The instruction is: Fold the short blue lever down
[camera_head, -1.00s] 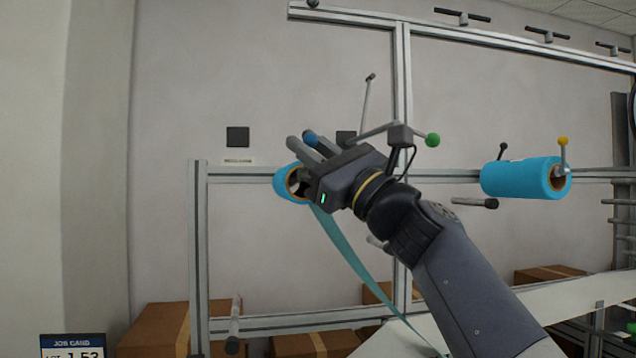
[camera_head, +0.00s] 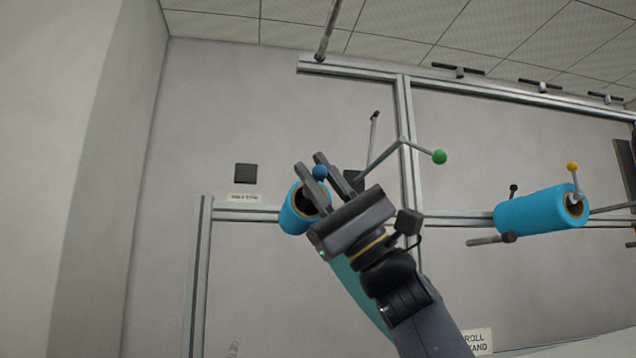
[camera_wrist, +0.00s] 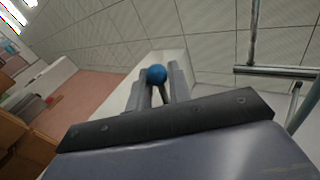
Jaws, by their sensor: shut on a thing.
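The short blue lever ends in a blue ball knob (camera_head: 320,172), seen just above the near end of the left blue roll (camera_head: 297,222). My gripper (camera_head: 312,164) has its two fingers on either side of the knob, pointing up and slightly left, and is shut on the lever. In the wrist view the blue knob (camera_wrist: 157,75) shows between the fingertips. The lever's shaft is mostly hidden by the fingers, and its exact tilt cannot be told. My gripper body covers part of the roll's right side.
A green-knobbed lever (camera_head: 439,157) on a bent rod stands close right of my gripper. A second blue roll (camera_head: 540,212) with a yellow-knobbed lever (camera_head: 573,167) is at the right. The metal frame (camera_head: 402,105) runs behind. A teal strip (camera_head: 352,290) hangs below the left roll.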

